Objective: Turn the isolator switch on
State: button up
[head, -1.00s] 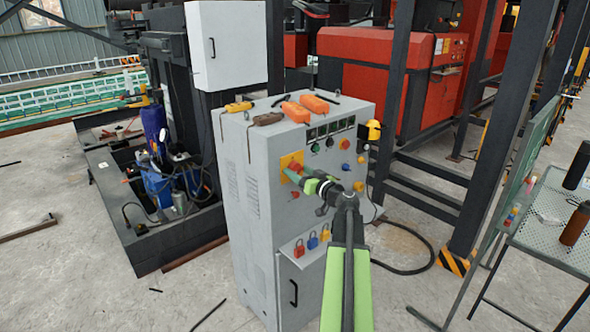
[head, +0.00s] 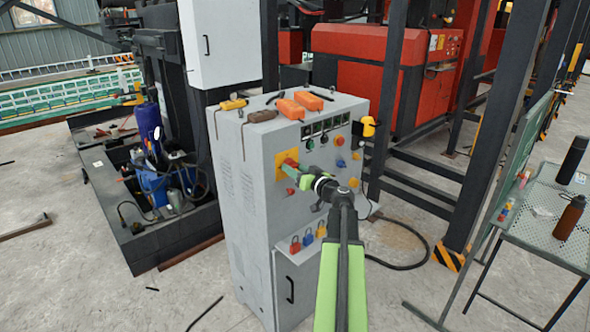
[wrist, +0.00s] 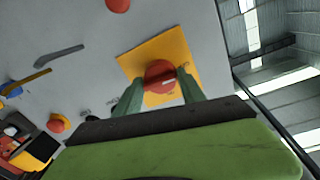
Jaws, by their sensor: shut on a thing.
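The isolator switch is a red rotary knob (head: 291,162) on a yellow square plate (head: 281,172), high on the front of the grey cabinet (head: 250,215). In the wrist view the red knob (wrist: 160,72) sits between my two green fingertips, with the yellow plate (wrist: 135,62) behind it. My gripper (wrist: 161,86) is shut on the knob, one finger on each side. In the head view my gripper (head: 296,168) reaches the plate from the right and partly covers the knob. A small pale mark shows on the knob; its lettering is too small to read.
Other buttons and lamps surround the plate. Orange and yellow handheld units (head: 290,109) lie on the cabinet top. A perforated table (head: 550,225) stands at right. A black cable crosses the floor right of the cabinet.

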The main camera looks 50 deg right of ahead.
jog(key=m+p, duration=0.1)
jog(key=m, duration=0.3)
jog(key=shift+r, duration=0.1)
jog(key=m, duration=0.4)
jog(key=shift+d+g+y, duration=0.1)
jog(key=shift+g+y, duration=0.2)
jog(key=m+p, duration=0.1)
jog(key=m, duration=0.3)
jog(key=shift+m, duration=0.3)
jog(key=m+y, duration=0.1)
jog(key=m, duration=0.2)
jog(key=shift+d+r+m, duration=0.1)
jog(key=shift+m, duration=0.6)
jog(key=o, duration=1.3)
jog(key=shift+s, duration=0.1)
